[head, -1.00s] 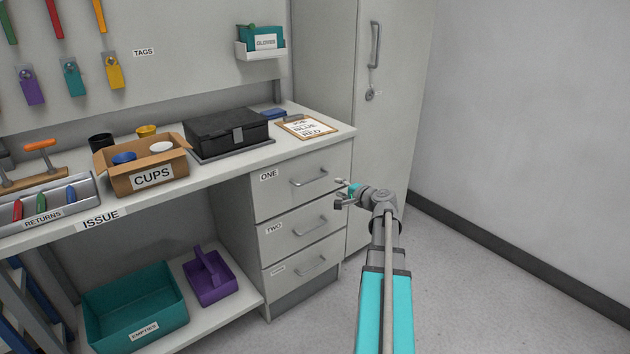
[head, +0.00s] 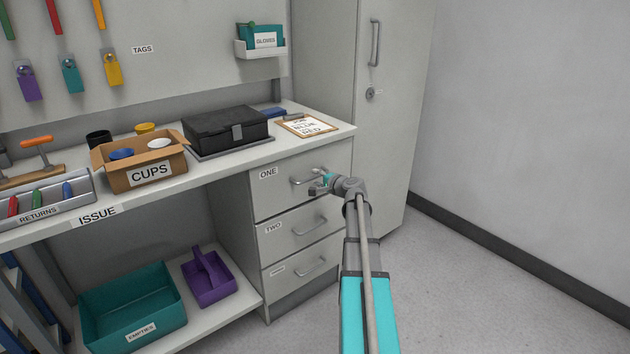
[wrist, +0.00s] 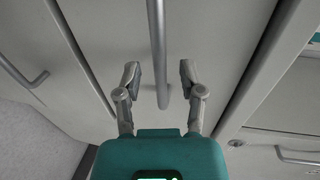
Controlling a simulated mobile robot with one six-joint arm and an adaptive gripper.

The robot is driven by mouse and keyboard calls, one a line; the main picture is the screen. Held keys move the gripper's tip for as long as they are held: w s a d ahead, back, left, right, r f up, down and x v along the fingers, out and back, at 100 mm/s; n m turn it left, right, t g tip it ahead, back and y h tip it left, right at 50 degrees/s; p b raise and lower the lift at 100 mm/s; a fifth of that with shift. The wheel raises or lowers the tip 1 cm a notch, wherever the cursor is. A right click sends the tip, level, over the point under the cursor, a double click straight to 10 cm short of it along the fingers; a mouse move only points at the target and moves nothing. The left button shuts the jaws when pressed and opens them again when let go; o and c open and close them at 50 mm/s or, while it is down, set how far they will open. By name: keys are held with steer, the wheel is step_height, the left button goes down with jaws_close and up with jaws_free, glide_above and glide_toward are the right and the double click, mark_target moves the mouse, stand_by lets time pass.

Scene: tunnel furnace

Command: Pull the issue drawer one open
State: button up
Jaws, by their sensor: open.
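Issue drawer one (head: 275,200) is the top drawer under the right end of the counter, with a "ONE" label, and its front looks flush and shut. Its bar handle (head: 300,183) is partly hidden by my gripper (head: 320,180). In the wrist view, my gripper (wrist: 160,73) is open, with one finger on each side of the handle (wrist: 157,35) near one end of the bar. A gap shows between each finger and the bar; I cannot tell how deep the fingers reach around it.
Drawer two (head: 285,240) and a third drawer (head: 290,272) sit below, both shut. A grey locker (head: 395,130) stands to the right. A clipboard (head: 290,121) and a black case (head: 215,140) lie on the counter above. Floor in front of the drawers is clear.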

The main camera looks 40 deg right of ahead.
steer(key=shift+x, duration=0.75)
jaws_close()
